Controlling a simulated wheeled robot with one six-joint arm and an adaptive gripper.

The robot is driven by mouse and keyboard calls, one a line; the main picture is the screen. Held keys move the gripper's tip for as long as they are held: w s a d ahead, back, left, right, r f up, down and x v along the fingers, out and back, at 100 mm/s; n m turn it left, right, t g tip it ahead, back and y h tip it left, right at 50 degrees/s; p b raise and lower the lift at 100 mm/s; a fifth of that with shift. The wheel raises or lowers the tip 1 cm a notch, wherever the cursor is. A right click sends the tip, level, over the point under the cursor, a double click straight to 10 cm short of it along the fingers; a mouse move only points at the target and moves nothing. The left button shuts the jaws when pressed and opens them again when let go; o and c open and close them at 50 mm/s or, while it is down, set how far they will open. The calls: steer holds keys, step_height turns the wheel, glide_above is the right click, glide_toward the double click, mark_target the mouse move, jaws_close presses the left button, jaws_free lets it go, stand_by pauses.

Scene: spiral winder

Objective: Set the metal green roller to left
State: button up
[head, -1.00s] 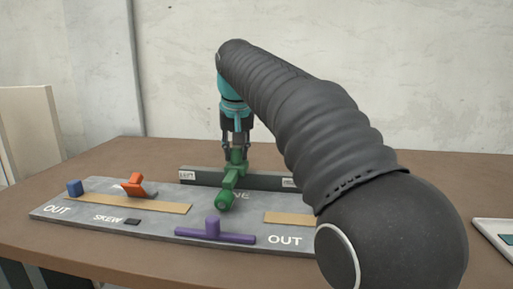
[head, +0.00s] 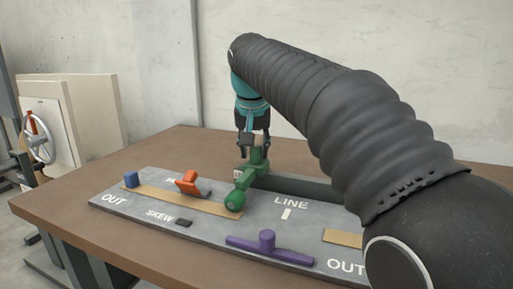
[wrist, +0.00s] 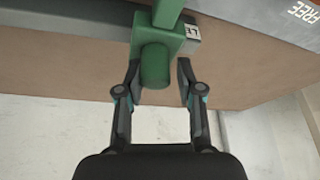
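The green roller (head: 245,180) is a blocky carriage with an upright knob and an arm ending in a round wheel toward the front. It sits at the left end of the dark rail (head: 300,187). Its block partly covers a white label reading "LE" (wrist: 193,32) in the wrist view. My gripper (head: 254,150) is over the green knob (wrist: 155,66), one finger on each side. The left finger is close to the knob and a gap shows at the right finger, so it looks open. Whether the left finger touches is unclear.
A handwheel machine (head: 40,140) stands at the left. The brown table (head: 60,205) has free room at left.

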mark_target(252, 171)
steer(key=shift+o, duration=1.1)
steer(key=shift+a, duration=0.2)
steer(key=shift+d, duration=0.15)
steer(key=shift+r, duration=0.15)
steer(key=v, duration=1.1)
steer(key=shift+s+r, duration=0.15)
steer(key=shift+r, duration=0.2)
